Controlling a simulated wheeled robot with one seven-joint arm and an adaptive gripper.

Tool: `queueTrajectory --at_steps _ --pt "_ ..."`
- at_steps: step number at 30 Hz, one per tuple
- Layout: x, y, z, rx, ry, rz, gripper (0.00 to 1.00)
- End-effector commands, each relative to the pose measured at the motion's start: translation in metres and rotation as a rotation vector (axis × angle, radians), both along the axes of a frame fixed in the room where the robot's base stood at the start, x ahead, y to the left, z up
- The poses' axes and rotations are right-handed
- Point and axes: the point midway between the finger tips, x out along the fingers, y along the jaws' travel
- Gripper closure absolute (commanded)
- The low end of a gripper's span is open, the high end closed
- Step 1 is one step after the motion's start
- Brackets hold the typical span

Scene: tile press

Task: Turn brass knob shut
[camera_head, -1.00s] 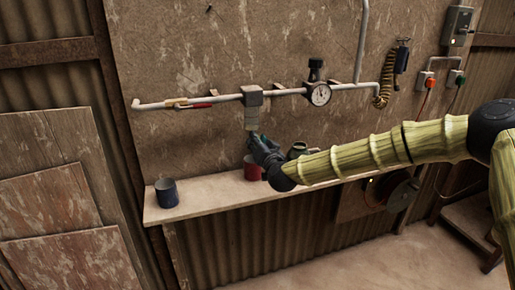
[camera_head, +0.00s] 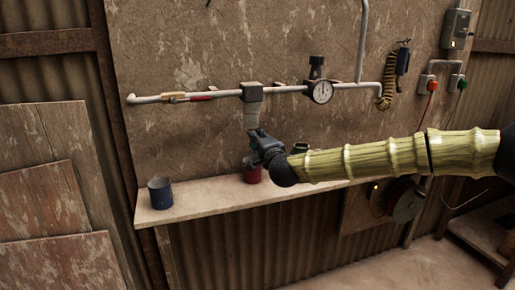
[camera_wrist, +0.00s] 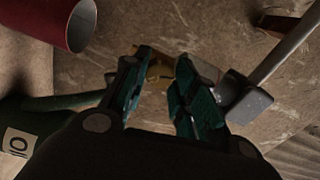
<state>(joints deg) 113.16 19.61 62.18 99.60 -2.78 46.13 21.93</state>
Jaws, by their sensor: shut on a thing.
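A brass knob (camera_wrist: 160,69) shows between my fingertips in the wrist view, partly covered by them. It sits at the lower end of a pale filter bowl (camera_head: 251,117), which hangs from a dark block (camera_head: 252,92) on the wall pipe. My gripper (camera_wrist: 160,82) is shut on the knob, with a teal finger on each side. In the head view my gripper (camera_head: 258,140) is just below the bowl, and the knob is too small and covered to make out there.
A red cup (camera_head: 252,175) stands on the shelf (camera_head: 210,208) close under my gripper, and a blue cup (camera_head: 160,193) stands further left. A round gauge (camera_head: 321,91) is on the pipe to the right.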

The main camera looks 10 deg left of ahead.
Motion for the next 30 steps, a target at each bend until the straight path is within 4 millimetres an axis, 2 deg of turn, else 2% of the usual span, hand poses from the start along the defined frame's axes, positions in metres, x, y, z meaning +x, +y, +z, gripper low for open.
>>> queueTrajectory --at_steps 1,13,30 --pt "0.0015 -0.0023 -0.0044 0.037 0.02 -0.004 0.96" --pt "0.0014 -0.0019 -0.0028 0.258 0.143 -0.004 0.96" --pt "0.0016 -0.0026 -0.0012 0.323 0.178 -0.004 0.97"
